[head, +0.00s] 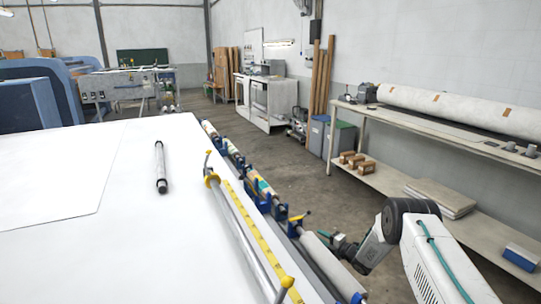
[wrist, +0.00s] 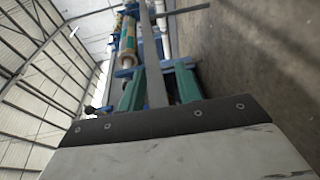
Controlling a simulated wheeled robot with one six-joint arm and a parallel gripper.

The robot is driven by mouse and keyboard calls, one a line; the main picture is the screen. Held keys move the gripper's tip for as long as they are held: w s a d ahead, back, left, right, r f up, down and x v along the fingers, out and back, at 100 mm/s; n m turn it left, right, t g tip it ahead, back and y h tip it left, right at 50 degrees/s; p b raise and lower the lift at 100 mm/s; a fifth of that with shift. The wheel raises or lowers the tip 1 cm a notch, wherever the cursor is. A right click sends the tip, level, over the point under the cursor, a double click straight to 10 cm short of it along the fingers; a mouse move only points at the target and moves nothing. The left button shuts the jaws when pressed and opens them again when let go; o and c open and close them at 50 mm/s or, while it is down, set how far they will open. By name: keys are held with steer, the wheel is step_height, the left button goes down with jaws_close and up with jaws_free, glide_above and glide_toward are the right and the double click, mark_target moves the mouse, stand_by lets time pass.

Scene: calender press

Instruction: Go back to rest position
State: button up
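My gripper (head: 325,237) is at the lower right in the head view, at the end of my white and dark arm. It is beside the white roller (head: 328,262) along the right side of the table. In the wrist view my gripper (wrist: 158,70) shows two green fingers standing apart. A grey bar (wrist: 150,45) shows in the space between them, with gaps on both sides, and no held object is seen.
The white table (head: 120,240) fills the left, with a dark-ended rod (head: 160,168) on it. A yellow-ended metal bar (head: 240,238) runs along its right edge. A shelf bench (head: 440,125) stands at the right. The grey floor (head: 300,175) between is clear.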

steer(key=s+d+r+m+g+h, duration=0.4)
steer(key=d+r+m+h, duration=0.2)
steer(key=d+m+h, duration=0.4)
steer(key=s+r+m+g+h, duration=0.2)
steer(key=s+r+m+g, duration=0.45)
steer(key=s+r, duration=0.7)
steer(key=s+a+r+m, duration=0.3)
steer(key=s+r, duration=0.5)
steer(key=s, duration=0.7)
steer(key=s+a+r+m+g+y, duration=0.1)
steer(key=s+a+r+m, duration=0.2)
steer(key=s+r, duration=0.6)
steer(key=s+a+r+m, duration=0.3)
steer(key=s+r, duration=0.6)
steer(key=s, duration=1.2)
steer(key=shift+s+a+y, duration=0.15)
steer(key=shift+s+y, duration=0.25)
